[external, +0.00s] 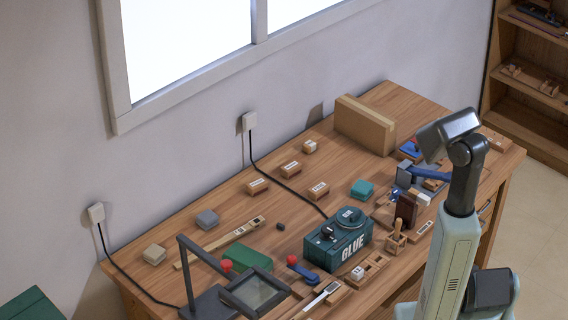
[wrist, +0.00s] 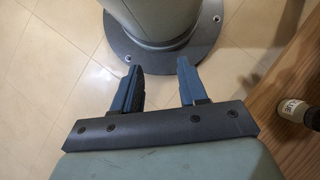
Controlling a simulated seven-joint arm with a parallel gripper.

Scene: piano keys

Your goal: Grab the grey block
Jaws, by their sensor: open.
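A small grey block (external: 207,219) sits on the wooden table toward the left, between a beige block and a wooden strip. My gripper (wrist: 158,68) shows in the wrist view with its two blue fingers apart and nothing between them. It points down at the tiled floor near my round base, beside the table edge. In the external view my arm stands at the right, far from the grey block, and the gripper's fingers cannot be made out there. The grey block is not in the wrist view.
A green glue box (external: 338,240), a magnifier lamp (external: 255,290), a teal block (external: 362,189) and a beige block (external: 154,254) are on the table (external: 225,268). A cardboard-coloured box (external: 364,125) stands at the back. A black cable crosses the table. A bottle (wrist: 294,110) shows at the table edge.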

